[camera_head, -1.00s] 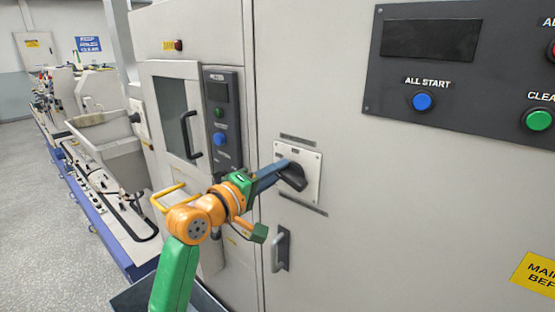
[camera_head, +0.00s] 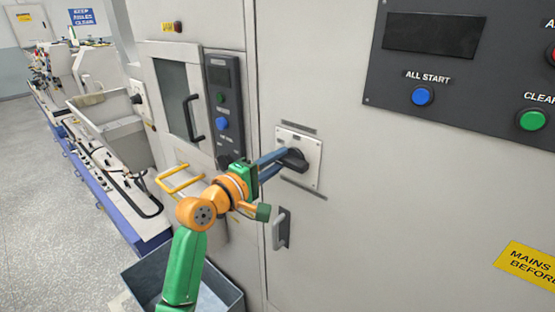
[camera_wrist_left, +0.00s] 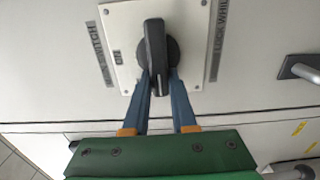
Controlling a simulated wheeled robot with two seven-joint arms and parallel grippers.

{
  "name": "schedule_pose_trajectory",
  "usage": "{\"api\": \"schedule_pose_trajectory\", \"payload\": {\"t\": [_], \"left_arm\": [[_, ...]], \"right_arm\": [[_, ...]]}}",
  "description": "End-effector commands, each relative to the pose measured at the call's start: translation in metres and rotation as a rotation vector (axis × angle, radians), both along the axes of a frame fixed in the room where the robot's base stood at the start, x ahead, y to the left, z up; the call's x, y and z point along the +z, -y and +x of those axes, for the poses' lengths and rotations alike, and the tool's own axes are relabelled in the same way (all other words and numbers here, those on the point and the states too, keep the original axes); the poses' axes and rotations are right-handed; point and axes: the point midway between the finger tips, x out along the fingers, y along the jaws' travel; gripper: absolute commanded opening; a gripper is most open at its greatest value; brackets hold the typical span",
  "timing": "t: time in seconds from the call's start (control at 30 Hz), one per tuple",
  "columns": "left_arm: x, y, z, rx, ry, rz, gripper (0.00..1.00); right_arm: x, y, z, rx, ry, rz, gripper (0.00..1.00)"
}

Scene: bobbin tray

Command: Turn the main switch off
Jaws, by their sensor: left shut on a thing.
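The main switch is a black rotary handle (camera_head: 295,160) on a white square plate (camera_head: 312,176) on the grey cabinet front. In the left wrist view the handle (camera_wrist_left: 154,45) stands out from its round base, over the plate (camera_wrist_left: 118,35). My left gripper (camera_head: 282,160) comes from the left, its two blue fingers on either side of the handle. The left wrist view shows the fingers (camera_wrist_left: 158,80) shut on the handle's near end. In the head view the handle lies nearly level. My right gripper is not in view.
A panel with a blue ALL START button (camera_head: 422,96) and a green button (camera_head: 532,120) is at upper right. A grey door handle (camera_head: 281,229) is below the switch. A narrow control panel (camera_head: 223,105) is to the left. A grey bin (camera_head: 150,275) is below my arm.

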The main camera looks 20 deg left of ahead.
Motion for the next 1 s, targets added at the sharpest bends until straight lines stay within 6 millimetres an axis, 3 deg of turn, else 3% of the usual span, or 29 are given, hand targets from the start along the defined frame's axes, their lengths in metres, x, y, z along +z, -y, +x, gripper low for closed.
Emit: {"api": "schedule_pose_trajectory", "payload": {"t": [0.13, 0.17, 0.23, 0.27, 0.57, 0.8, 1.0], "left_arm": [[0.0, 0.0, 0.0, 0.0, 0.001, -0.001, 0.0], [0.0, 0.0, 0.0, 0.0, 0.001, -0.001, 0.33], [0.0, 0.0, 0.0, 0.0, 0.001, -0.001, 0.52], [0.0, 0.0, 0.0, 0.0, 0.001, -0.001, 0.55], [-0.001, -0.001, -0.003, 0.0, 0.0, 0.0, 0.55], [-0.005, -0.017, -0.047, 0.002, 0.003, 0.004, 0.55], [-0.001, -0.024, -0.066, 0.0, 0.0, 0.0, 0.55]], "right_arm": [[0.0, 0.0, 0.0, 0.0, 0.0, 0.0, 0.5], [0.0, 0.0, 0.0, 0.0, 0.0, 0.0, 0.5], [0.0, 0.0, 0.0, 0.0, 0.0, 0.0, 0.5], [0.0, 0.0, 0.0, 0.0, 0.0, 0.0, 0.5], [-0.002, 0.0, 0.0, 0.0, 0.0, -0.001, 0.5], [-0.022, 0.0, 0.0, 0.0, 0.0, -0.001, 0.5], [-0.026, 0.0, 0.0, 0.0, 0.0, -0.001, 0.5]]}}
